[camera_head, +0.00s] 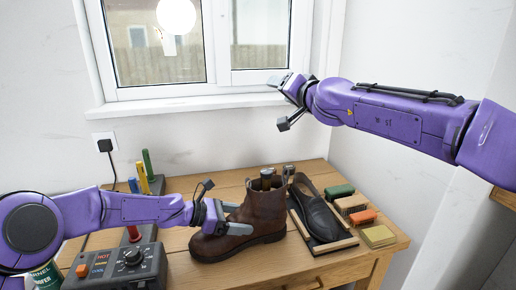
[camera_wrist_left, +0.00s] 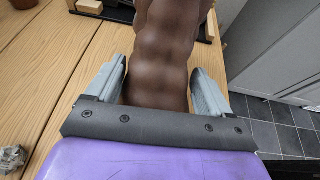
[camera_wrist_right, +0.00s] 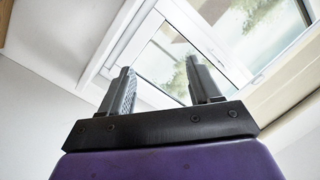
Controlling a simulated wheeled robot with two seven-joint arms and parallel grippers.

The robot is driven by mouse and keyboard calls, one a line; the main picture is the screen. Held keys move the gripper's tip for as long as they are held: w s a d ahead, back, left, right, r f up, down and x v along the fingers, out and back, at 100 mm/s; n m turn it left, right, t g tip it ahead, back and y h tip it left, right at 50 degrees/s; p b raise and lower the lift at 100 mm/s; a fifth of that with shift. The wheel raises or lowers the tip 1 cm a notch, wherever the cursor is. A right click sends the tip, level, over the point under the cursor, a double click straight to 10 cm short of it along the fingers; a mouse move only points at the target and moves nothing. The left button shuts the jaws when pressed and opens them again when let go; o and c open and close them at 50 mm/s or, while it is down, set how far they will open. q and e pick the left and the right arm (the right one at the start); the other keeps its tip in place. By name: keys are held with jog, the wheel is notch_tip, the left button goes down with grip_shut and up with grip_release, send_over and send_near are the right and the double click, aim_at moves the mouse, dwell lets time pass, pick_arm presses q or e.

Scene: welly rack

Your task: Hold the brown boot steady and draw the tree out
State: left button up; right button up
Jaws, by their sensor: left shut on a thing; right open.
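The brown boot (camera_head: 262,214) stands upright on the wooden table, toe to the left. A tree (camera_head: 267,176) shows at the top of its shaft; the rest is hidden inside. My left gripper (camera_head: 228,229) is shut on the boot near its toe. In the left wrist view the fingers (camera_wrist_left: 160,88) lie on either side of the boot's brown leather (camera_wrist_left: 160,60). My right gripper (camera_head: 286,100) is raised in front of the window, well above the boot. In the right wrist view its fingers (camera_wrist_right: 165,88) are apart with nothing between them.
Brushes (camera_head: 351,204), a green block (camera_head: 339,191) and a yellow block (camera_head: 378,236) lie further right. A control box (camera_head: 122,267) with a dial stands at the left, near tool handles (camera_head: 141,177).

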notch_tip(320, 180, up, 4)
jog(key=w+d+m+t+h, duration=0.1)
jog(key=w+m+t+h, duration=0.1)
jog(key=m+h, duration=0.65)
jog(key=m+g, duration=1.3)
jog(key=m, duration=1.5)
send_near(264, 173)
jog(key=shift+g, duration=0.3)
jog(key=x, duration=0.9)
jog(key=shift+w+d+r, duration=0.1)
jog(key=shift+w+d, duration=0.1)
jog(key=shift+w, duration=0.05)
jog(key=shift+w+f, duration=0.2)
jog(key=shift+f, duration=0.25)
grip_shut()
jog(key=shift+r, duration=0.1)
jog(key=shift+s+a, duration=0.1)
